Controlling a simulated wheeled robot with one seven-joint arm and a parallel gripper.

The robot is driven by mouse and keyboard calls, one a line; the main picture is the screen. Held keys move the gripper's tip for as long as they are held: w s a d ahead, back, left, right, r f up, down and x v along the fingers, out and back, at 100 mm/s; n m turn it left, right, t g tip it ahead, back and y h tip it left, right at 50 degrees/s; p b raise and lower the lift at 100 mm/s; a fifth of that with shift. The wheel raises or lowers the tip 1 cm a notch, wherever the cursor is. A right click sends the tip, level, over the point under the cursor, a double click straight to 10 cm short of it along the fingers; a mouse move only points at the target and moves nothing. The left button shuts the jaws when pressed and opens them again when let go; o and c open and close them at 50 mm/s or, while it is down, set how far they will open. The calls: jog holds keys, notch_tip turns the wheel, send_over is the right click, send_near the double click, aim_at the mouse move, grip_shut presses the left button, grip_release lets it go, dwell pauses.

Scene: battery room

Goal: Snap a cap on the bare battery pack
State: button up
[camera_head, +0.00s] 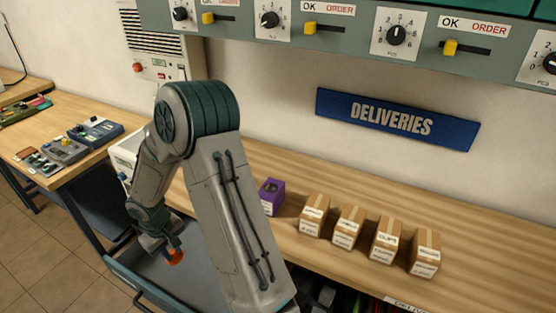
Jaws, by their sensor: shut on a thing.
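My gripper (170,246) points down over a grey tray-like surface (203,240) at the lower left. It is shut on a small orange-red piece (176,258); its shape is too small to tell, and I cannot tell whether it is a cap. A purple block (271,195) with a dark top and a pale label stands on the wooden bench, right of my arm. I cannot tell whether it is a battery pack. My arm hides part of the bench and the grey surface.
Several small labelled cardboard boxes (347,226) stand in a row on the bench (480,225). A blue DELIVERIES sign (397,119) hangs on the wall below a panel of knobs and sliders (350,30). Electrical devices (95,131) lie on the left table.

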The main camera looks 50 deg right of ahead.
jog(key=d+r+n+p, duration=0.1)
jog(key=d+r+n, duration=0.2)
jog(key=d, duration=0.6)
jog(key=d+r+n+p, duration=0.1)
jog(key=d+r+n, duration=0.3)
jog(key=d, duration=0.6)
jog(key=shift+w+r+y, duration=0.3)
jog(key=shift+r, duration=0.15)
jog(key=s+d+r+n, duration=0.2)
jog(key=d, duration=0.3)
jog(key=s+d+r+n+p, duration=0.1)
jog(key=s+d+r+n, duration=0.1)
jog(key=d, duration=0.3)
jog(key=s+d+r+n+p, duration=0.1)
jog(key=s+d+r+n, duration=0.1)
jog(key=d, duration=0.3)
jog(key=shift+s+d+r+y, duration=0.1)
jog(key=shift+s+r+y, duration=0.1)
jog(key=shift+r, duration=0.15)
jog(key=shift+s+d+r+y, duration=0.1)
jog(key=shift+r+y, duration=0.1)
jog(key=shift+r, duration=0.1)
grip_shut()
jog(key=shift+n, duration=0.3)
notch_tip(320, 180, down, 4)
jog(key=b, duration=0.4)
jog(key=shift+f, duration=0.2)
jog(key=shift+f+b, duration=0.3)
jog(key=shift+f, duration=0.65)
